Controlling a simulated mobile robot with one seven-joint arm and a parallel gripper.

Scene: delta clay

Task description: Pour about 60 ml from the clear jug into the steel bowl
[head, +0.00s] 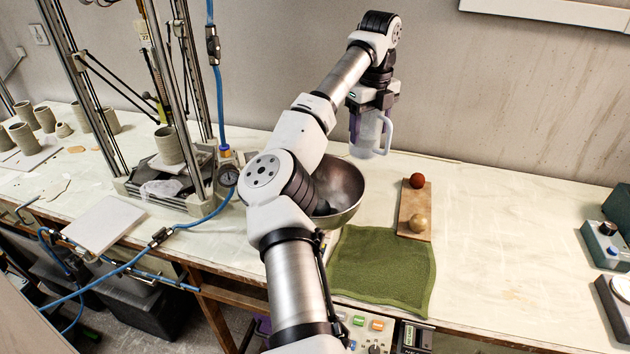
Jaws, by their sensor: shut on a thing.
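The clear jug (366,135) is in my gripper (370,112), which is shut on it. The jug hangs upright or nearly so, with its handle to the right, above the back of the table. Its liquid level cannot be made out. The steel bowl (346,188) sits on the table to the left of and below the jug. My arm hides the bowl's left part and much of its inside.
A green cloth (380,270) lies in front of the bowl. A wooden board (405,217) with a red ball (417,181) and a tan ball (418,223) lies to the right. A metal frame (160,185) with blue hoses stands left. The table's right middle is clear.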

